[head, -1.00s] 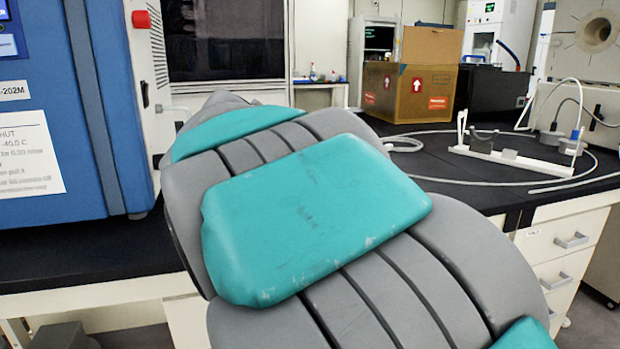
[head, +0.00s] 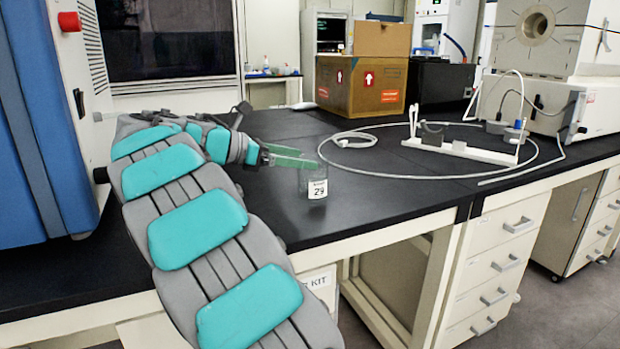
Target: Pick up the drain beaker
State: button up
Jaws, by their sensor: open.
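A clear glass beaker (head: 313,182) with a white label reading 29 stands upright on the black bench top near its front edge. My gripper (head: 306,158) is open, its two green fingers pointing right toward the beaker. The fingertips show at the height of the beaker's rim and overlap its upper part in the picture. I cannot tell whether they are around the beaker or touching it.
The blue machine (head: 35,120) stands at the left. A cardboard box (head: 360,85) stands behind on the bench (head: 400,185). A white stand (head: 465,150) and a looped hose (head: 345,137) lie to the right. Bench around the beaker is clear.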

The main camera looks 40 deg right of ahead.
aim_at(324, 163)
jog(key=x, duration=0.7)
jog(key=shift+d+f, duration=0.25)
jog(key=shift+f, duration=0.05)
jog(key=shift+w, duration=0.1)
jog(key=c, duration=1.2)
jog(key=shift+r, duration=0.15)
